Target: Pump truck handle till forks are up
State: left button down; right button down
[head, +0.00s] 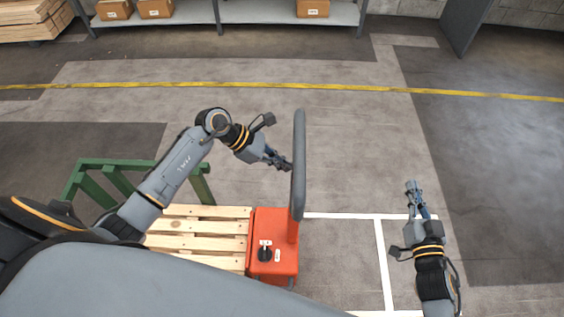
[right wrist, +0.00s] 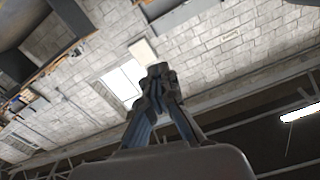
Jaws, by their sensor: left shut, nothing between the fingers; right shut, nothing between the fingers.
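The pallet truck shows in the head view as a red body (head: 273,240) with a black knob on top. Its grey handle (head: 299,165) stands up from the body's right side. A wooden pallet (head: 200,232) lies to the left of the body; the forks are hidden. My left gripper (head: 288,165) is shut and empty, right beside the handle on its left; I cannot tell whether it touches it. My right gripper (head: 412,186) is shut and empty, off to the right of the truck. Its closed fingers show in the right wrist view (right wrist: 157,75).
A green frame (head: 110,163) stands behind the pallet at left. A shelf with cardboard boxes (head: 155,8) is at the back, with stacked timber (head: 32,20) at far left. A yellow line (head: 250,86) crosses the floor. The floor right of the truck is clear, with white markings (head: 383,260).

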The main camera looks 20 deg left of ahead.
pick_arm(q)
jog(key=shift+w+d, duration=0.3)
jog(key=shift+d, duration=0.5)
jog(key=shift+w+d, duration=0.3)
jog(key=shift+d, duration=0.45)
jog(key=shift+r, duration=0.1)
pick_arm(e)
jog(key=c, duration=1.1)
grip_release()
jog(key=shift+s, duration=0.1)
